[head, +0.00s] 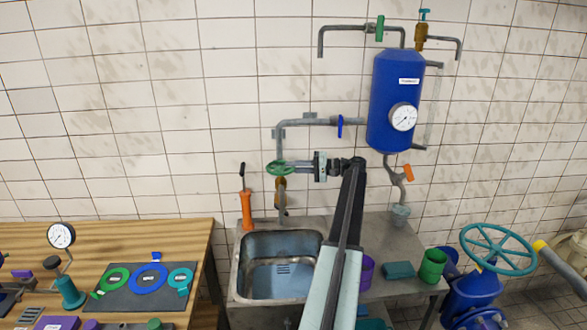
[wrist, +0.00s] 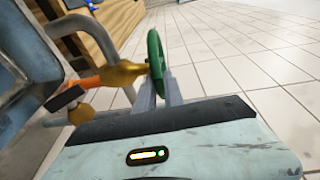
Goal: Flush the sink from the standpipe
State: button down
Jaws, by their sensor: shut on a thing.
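The steel sink (head: 237,285) is set in a metal counter below a grey standpipe (head: 280,146) on the tiled wall. A green handwheel (head: 275,168) sits on the standpipe above a brass valve body (head: 281,188). My gripper (head: 295,168) reaches in from the right and is shut on the rim of this handwheel. In the wrist view the handwheel (wrist: 155,60) stands edge-on between my two fingers (wrist: 160,92), with the brass body (wrist: 120,75) to its left. The sink bowl looks empty; my arm covers part of its right side.
A wooden bench (head: 160,235) stands left. Cups are on the counter right. A large teal wheel (head: 498,249) stands at far right.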

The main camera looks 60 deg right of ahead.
jog(key=shift+a, duration=0.1)
jog(key=c, duration=1.5)
grip_release()
jog(key=shift+w, duration=0.1)
jog(key=shift+o, duration=0.2)
jog(key=v, duration=0.8)
